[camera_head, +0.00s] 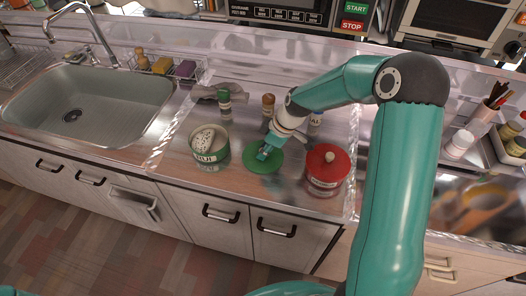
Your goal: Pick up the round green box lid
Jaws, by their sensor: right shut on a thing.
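The round green lid (255,166) lies at the counter's front, between a round green box and a red-lidded pot. My right gripper (262,155) comes down over the lid from the upper right and is shut on it, near the lid's middle. The gripper hides the lid's centre, and I cannot tell whether the lid is clear of the counter. The green box (210,158) stands open to the left, with something white and speckled in it. My left gripper is not in view.
The red-lidded pot (326,165) stands close on the right. Small bottles, one with a brown top (268,103), stand behind the lid. The sink (85,108) is at the left, and the counter's front edge is close.

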